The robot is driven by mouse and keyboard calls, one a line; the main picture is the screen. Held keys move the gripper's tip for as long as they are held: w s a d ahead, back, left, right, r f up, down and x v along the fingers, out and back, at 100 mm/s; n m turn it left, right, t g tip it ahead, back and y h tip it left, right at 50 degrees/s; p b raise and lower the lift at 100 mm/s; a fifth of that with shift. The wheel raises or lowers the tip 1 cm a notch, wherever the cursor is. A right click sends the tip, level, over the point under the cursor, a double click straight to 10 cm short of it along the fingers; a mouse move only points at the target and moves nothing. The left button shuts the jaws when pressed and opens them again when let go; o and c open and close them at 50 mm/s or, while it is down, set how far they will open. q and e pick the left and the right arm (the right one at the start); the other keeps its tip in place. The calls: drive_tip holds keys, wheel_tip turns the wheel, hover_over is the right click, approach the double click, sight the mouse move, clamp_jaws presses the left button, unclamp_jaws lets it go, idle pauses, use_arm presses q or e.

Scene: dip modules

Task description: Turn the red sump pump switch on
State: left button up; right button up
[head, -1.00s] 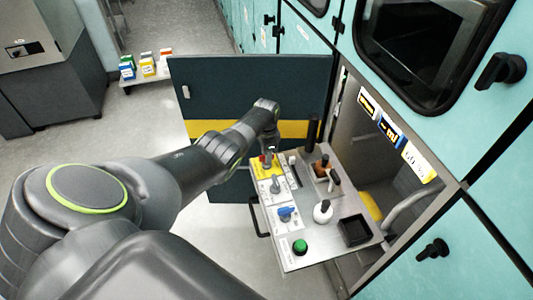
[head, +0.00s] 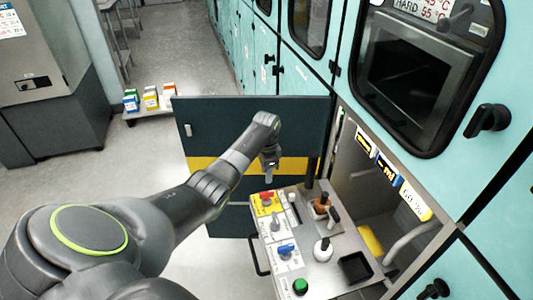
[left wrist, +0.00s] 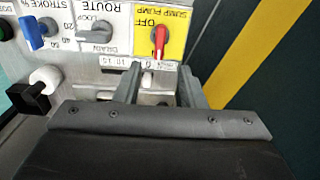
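The red sump pump switch (head: 266,202) sits on a yellow plate (head: 257,209) at the far left end of the pulled-out panel. In the left wrist view the red switch (left wrist: 159,42) shows upside down, its lever pointing down the picture, away from the top edge. The word OFF is readable beside it on the yellow plate (left wrist: 176,46). My left gripper (head: 269,179) hangs just above the switch, apart from it. In the left wrist view its fingers (left wrist: 160,76) are spread with nothing held between them. My right gripper is not in view.
A grey route knob (head: 281,226), a blue knob (head: 286,249) and a green button (head: 300,286) line the panel. Small tools and a black square bin (head: 354,267) stand beside them. An open dark door (head: 250,130) with a yellow band stands behind my gripper.

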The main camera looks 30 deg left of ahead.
use_arm(q)
wheel_tip(320, 180, up, 7)
drive_tip(key=shift+r, duration=0.2)
idle(0.5)
